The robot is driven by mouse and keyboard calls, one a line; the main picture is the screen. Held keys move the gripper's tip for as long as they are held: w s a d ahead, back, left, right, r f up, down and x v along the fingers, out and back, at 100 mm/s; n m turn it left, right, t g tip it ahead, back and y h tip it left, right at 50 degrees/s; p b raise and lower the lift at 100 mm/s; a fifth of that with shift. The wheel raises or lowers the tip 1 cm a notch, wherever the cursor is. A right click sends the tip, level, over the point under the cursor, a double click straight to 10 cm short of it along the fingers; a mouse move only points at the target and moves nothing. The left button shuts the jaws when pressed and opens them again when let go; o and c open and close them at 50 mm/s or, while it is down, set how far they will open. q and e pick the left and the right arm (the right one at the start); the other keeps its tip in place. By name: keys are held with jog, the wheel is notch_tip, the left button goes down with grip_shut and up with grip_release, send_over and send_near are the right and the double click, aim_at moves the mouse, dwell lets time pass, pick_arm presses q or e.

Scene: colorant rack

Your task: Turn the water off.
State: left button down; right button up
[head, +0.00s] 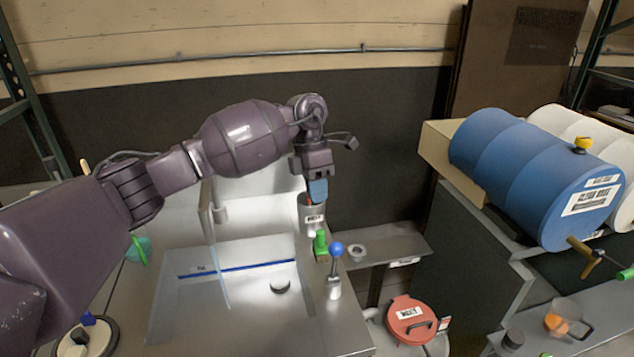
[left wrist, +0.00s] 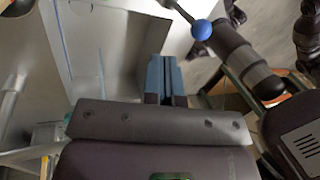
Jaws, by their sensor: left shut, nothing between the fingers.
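A metal lever with a blue ball knob (head: 336,249) stands at the right edge of the sink (head: 190,320), tilted little if at all. The knob also shows at the top of the left wrist view (left wrist: 201,29). A thin pale blue streak, seemingly the water (head: 218,275), runs down into the sink. A green handle (head: 320,243) is just left of the knob. My left gripper (head: 318,192) points down above a labelled metal cylinder (head: 312,215), behind the knob. Its blue fingers (left wrist: 165,78) are shut and empty, apart from the knob. My right gripper is not in view.
A blue drum (head: 520,170) with a tap lies on a stand at the right. A red lidded bin (head: 411,320) is at the lower right of the sink. A small metal shelf (head: 395,245) adjoins the sink. Open space lies above the basin.

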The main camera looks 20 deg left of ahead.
aim_at(334, 261)
pick_arm(q)
jog(key=s+d+f+p, duration=0.2)
jog(key=s+d+f, duration=0.2)
jog(key=f, duration=0.2)
dwell(0.3)
jog(key=shift+s+d, duration=0.1)
jog(key=shift+d, duration=0.1)
